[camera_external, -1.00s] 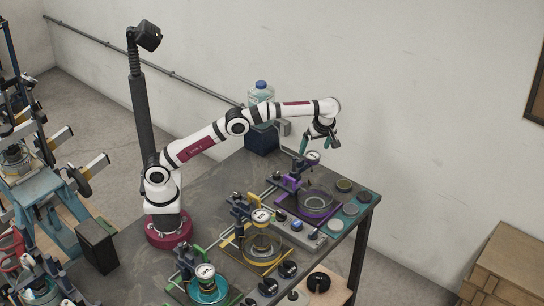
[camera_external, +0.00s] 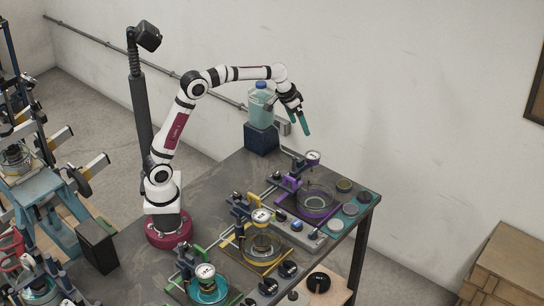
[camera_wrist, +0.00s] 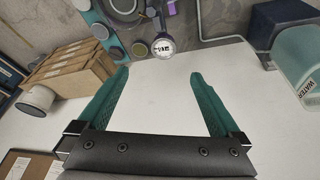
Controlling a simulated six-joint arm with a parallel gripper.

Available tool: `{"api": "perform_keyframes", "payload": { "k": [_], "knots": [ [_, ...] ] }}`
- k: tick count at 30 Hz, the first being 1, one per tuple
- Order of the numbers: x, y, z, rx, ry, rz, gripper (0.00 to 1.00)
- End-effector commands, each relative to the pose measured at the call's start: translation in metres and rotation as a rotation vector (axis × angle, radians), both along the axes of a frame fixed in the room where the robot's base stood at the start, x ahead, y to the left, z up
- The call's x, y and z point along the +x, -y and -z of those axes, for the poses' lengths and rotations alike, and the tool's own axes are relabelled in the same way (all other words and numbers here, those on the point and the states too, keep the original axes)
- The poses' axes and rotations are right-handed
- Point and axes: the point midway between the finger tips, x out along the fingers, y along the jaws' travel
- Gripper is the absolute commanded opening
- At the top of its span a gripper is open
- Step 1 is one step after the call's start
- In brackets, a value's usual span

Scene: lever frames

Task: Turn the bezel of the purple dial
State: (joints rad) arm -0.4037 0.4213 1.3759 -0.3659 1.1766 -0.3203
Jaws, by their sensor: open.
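The purple dial (camera_external: 313,157) is a white-faced gauge on top of the purple-framed lever station (camera_external: 318,212) at the far right end of the bench. In the wrist view the dial face (camera_wrist: 163,47) shows with dark marks, beyond the fingertips and near the top middle. My gripper (camera_external: 304,123) has teal fingers and hangs above and slightly left of the dial, clear of it. In the wrist view my gripper (camera_wrist: 160,75) is open, with nothing between its fingers.
A water bottle (camera_external: 262,105) stands on a dark blue block (camera_external: 262,138) just left of my gripper; it shows at right in the wrist view. Wooden crates (camera_external: 507,270) stand at right. Space above the purple station is free.

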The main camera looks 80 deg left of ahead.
Motion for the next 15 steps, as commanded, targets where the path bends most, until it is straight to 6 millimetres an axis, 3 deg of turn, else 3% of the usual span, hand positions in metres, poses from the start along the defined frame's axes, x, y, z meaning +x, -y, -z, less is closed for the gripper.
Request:
{"api": "perform_keyframes", "payload": {
  "k": [4,7,15],
  "knots": [
    [-0.007,-0.010,-0.002,0.053,0.034,0.120,1.00],
    [-0.002,-0.012,0.010,0.057,0.034,0.133,1.00],
    [0.027,-0.019,0.085,0.055,0.030,0.132,1.00]
  ]
}}
